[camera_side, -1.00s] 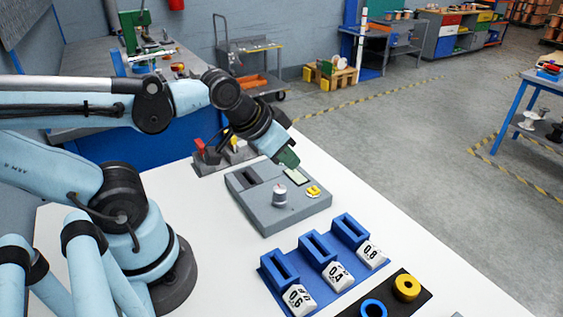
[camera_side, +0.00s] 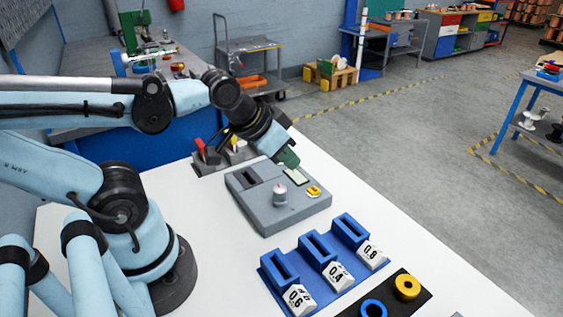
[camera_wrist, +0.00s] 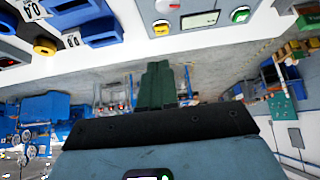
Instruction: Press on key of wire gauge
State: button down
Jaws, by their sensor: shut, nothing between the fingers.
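The wire gauge (camera_side: 262,212) is a grey box on the white table, with a slot, a pale knob, a display (camera_side: 298,177) and a yellow key (camera_side: 313,191). My gripper (camera_side: 288,159) has green fingers and is shut and empty at the gauge's far edge, beside the display. In the side view it hides that corner, and I cannot tell whether it touches the gauge.
A blue holder (camera_side: 318,262) with several slots and number labels stands in front of the gauge. A black mat (camera_side: 411,298) carries a yellow ring (camera_side: 406,287) and a blue ring (camera_side: 373,308). Red and yellow-handled items (camera_side: 212,152) stand behind the gauge at left.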

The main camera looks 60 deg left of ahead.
dwell(0.5)
jog(key=w+a+n+t+y, duration=0.1)
jog(key=w+a+n, duration=0.2)
jog(key=a+n, duration=0.2)
jog(key=w+a+r+n+y, duration=0.1)
jog(key=w+a+n, duration=0.2)
jog(key=a+n, duration=0.3)
jog(key=a, duration=0.3)
jog(key=shift+w+a+t, duration=0.3)
jog(key=shift+a+t, duration=0.1)
jog(key=shift+f, duration=4.4)
jog(key=shift+f, duration=0.15)
jog(key=shift+f, duration=0.3)
